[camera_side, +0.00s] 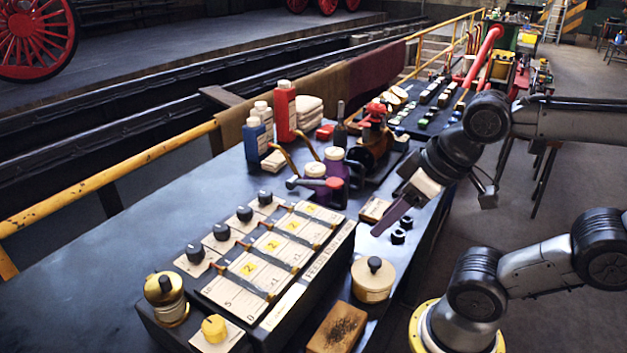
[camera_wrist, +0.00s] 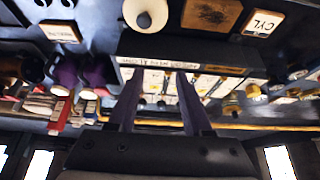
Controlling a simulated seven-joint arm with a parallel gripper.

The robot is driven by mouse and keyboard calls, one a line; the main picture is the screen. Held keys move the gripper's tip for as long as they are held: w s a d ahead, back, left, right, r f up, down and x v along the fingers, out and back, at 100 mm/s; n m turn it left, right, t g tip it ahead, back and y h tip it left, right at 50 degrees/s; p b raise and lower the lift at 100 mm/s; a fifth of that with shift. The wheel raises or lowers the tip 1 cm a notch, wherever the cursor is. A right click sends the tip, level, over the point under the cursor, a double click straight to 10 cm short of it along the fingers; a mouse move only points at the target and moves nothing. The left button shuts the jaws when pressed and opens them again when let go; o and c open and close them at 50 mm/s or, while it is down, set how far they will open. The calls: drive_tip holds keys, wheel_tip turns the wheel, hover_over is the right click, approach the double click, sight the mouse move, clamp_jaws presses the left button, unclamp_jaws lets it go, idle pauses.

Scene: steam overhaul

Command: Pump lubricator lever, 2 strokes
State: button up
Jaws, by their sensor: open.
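A long dark box (camera_side: 318,280) with a lettered front strip, pale cards, yellow number tags and a row of black knobs stands on the bench. I cannot tell for sure whether it is the lubricator. A grey piece with a red grip (camera_side: 334,183), lever- or hammer-like, lies beside the purple cans; I cannot tell whether it is the lubricator lever. My gripper (camera_side: 376,232) is open and empty, above the bench's right side, to the right of the box. In the wrist view its fingers (camera_wrist: 160,78) stand apart, with the box (camera_wrist: 228,70) beyond them.
A round cream tin (camera_side: 373,281) and a brown block (camera_side: 337,328) stand right of the box. Purple cans (camera_side: 315,172), a red bottle (camera_side: 285,112) and a red-topped fitting (camera_side: 374,112) stand behind. A yellow rail (camera_side: 110,183) runs along the left. Bare bench lies left of the box.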

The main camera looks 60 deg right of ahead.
clamp_jaws()
idle(1.5)
